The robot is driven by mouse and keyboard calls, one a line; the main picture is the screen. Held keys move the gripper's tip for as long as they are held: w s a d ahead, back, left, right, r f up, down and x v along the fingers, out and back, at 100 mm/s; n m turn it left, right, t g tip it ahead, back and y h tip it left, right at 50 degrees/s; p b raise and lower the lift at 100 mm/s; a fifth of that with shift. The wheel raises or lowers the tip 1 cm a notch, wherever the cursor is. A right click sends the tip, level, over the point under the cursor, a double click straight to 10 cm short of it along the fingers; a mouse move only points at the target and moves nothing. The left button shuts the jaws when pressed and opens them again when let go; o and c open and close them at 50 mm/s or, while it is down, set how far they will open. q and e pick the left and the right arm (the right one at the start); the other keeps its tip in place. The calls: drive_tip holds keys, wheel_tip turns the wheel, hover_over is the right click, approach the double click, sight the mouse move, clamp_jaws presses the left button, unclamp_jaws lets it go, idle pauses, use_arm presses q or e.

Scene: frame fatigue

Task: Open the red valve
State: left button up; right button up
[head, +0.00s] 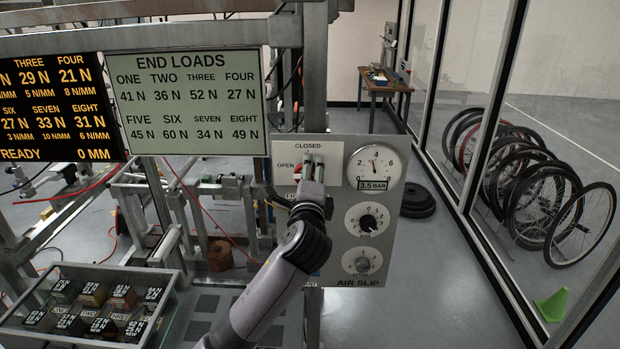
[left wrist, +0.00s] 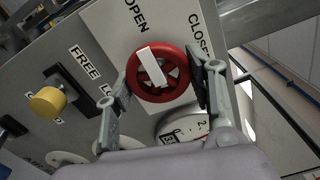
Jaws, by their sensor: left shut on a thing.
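The red valve (left wrist: 134,83) is a round red handwheel with a white bar across it, on a grey panel with OPEN and CLOSED labels. It fills the space between the fingers of my left gripper (left wrist: 160,88) in the left wrist view. The fingers are shut on its rim from two sides. In the head view my left gripper (head: 309,180) reaches up to the panel and hides most of the valve; a bit of red (head: 297,170) shows beside the fingers. My right gripper is not in either view.
The panel (head: 335,150) also carries a pressure gauge (head: 374,167) marked 3.5 BAR and two dials below. A yellow knob (left wrist: 47,101) sits beside the valve by a FREE label. A glass-topped case (head: 165,310) stands at lower left. Bicycle wheels stand behind glass at right.

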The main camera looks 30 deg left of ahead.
use_arm(q)
drive_tip(key=shift+f, duration=0.1)
idle(0.4)
drive_tip(key=o, duration=1.2)
drive_tip(key=v, duration=1.2)
